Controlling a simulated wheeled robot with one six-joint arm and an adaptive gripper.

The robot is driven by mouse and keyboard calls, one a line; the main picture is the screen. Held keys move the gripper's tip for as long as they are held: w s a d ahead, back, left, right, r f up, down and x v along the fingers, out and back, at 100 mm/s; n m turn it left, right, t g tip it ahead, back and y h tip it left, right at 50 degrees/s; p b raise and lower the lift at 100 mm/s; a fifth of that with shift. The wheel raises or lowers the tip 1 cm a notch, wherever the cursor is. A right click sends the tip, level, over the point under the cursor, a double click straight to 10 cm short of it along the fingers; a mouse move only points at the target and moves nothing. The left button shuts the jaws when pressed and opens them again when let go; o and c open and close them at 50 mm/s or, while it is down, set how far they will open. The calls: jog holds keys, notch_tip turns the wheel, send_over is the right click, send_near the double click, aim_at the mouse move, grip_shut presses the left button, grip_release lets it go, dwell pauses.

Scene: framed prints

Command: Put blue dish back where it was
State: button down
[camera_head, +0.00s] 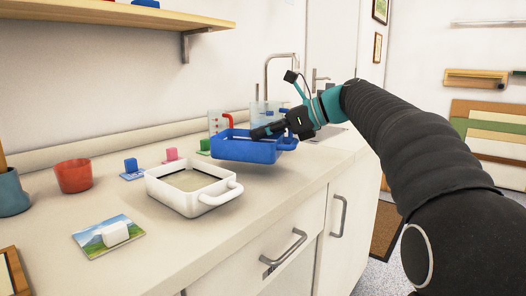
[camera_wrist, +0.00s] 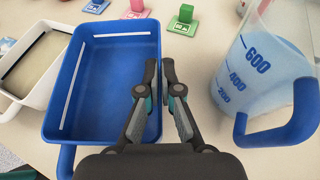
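The blue dish (camera_head: 232,152) is a rectangular baking dish with end handles, behind and to the right of the white dish in the head view. It fills the left-middle of the wrist view (camera_wrist: 100,85) and looks empty, with white strips along its inner walls. My gripper (camera_head: 258,133) is at its right side. In the wrist view the fingertips (camera_wrist: 159,66) stand on either side of the dish's right wall, closed on it. Whether the dish's underside touches the counter is hard to tell.
The white dish (camera_head: 163,195) stands close by on the counter (camera_head: 200,252). A measuring jug (camera_wrist: 262,75) is right of my gripper. Small blocks on picture cards (camera_head: 95,246), a red cup (camera_head: 73,176) and a teal cup (camera_head: 11,192) are left. A shelf (camera_head: 100,12) hangs above.

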jog(key=shift+f+b, duration=0.45)
jog(key=shift+f, duration=1.2)
jog(key=shift+f, duration=0.1)
jog(key=c, duration=1.3)
grip_release()
jog(key=shift+d+r, duration=0.2)
jog(key=p+v, duration=0.2)
jog(key=v, duration=0.9)
jog(key=shift+s+d+r, duration=0.1)
jog(key=shift+s+d, duration=0.05)
jog(key=shift+d, duration=0.15)
